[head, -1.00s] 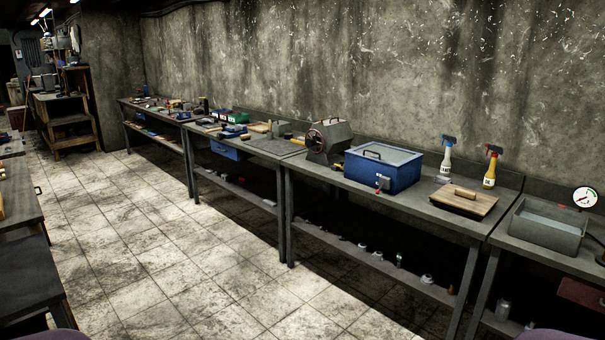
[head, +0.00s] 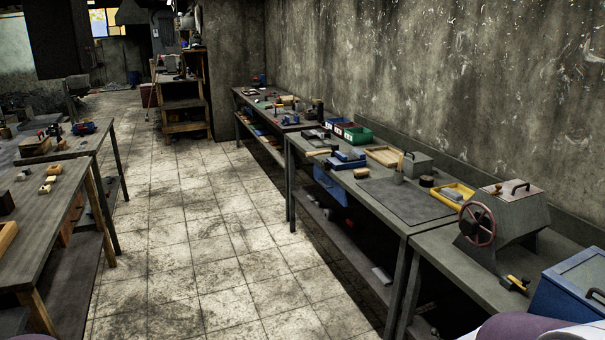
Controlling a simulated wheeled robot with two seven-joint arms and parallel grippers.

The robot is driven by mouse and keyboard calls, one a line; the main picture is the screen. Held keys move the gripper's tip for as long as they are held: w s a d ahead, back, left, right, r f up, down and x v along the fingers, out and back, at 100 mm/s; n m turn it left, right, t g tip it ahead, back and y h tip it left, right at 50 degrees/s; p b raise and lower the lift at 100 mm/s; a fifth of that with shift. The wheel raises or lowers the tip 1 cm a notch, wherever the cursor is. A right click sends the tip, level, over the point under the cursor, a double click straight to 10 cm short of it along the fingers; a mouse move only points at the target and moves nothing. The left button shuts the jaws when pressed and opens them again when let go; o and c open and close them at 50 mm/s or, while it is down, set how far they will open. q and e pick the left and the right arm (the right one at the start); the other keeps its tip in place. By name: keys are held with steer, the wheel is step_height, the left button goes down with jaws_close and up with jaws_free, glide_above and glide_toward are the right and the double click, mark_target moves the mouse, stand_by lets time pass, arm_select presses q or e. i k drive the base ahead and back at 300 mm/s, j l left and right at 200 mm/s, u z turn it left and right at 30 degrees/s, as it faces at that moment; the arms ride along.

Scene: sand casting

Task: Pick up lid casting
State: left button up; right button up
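I cannot make out a lid casting among the small items on the benches. Neither of my grippers is in view. A rounded purple and white shape at the bottom right edge looks like part of my own body.
The right-hand benches hold a machine with a red handwheel (head: 478,224), a blue box (head: 577,296), a grey mat (head: 405,201), a yellow tray (head: 452,195) and a green bin (head: 357,136). Wooden-legged tables (head: 42,208) stand at left. The tiled aisle (head: 195,240) between is clear.

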mark_target(452, 195)
steer(key=i+j, duration=0.1)
steer(key=i, duration=0.6)
steer(key=i+j, duration=0.1)
steer(key=i, duration=0.6)
steer(key=i+z, duration=0.3)
steer(key=z, duration=0.15)
steer(key=i+z, duration=0.45)
steer(key=i+j+z, duration=0.2)
steer(key=z, duration=0.2)
steer(key=i+j+z, duration=0.25)
steer(key=z, duration=0.2)
steer(key=i+j+z, duration=0.25)
steer(key=z, duration=0.2)
steer(key=i+j+z, duration=0.2)
steer(key=z, duration=0.2)
steer(key=i+j+z, duration=0.2)
steer(key=j+z, duration=0.15)
steer(key=i+j+z, duration=0.1)
steer(key=j+z, duration=0.3)
steer(key=i+j+z, duration=0.1)
steer(key=j+z, duration=0.3)
steer(key=l, duration=0.1)
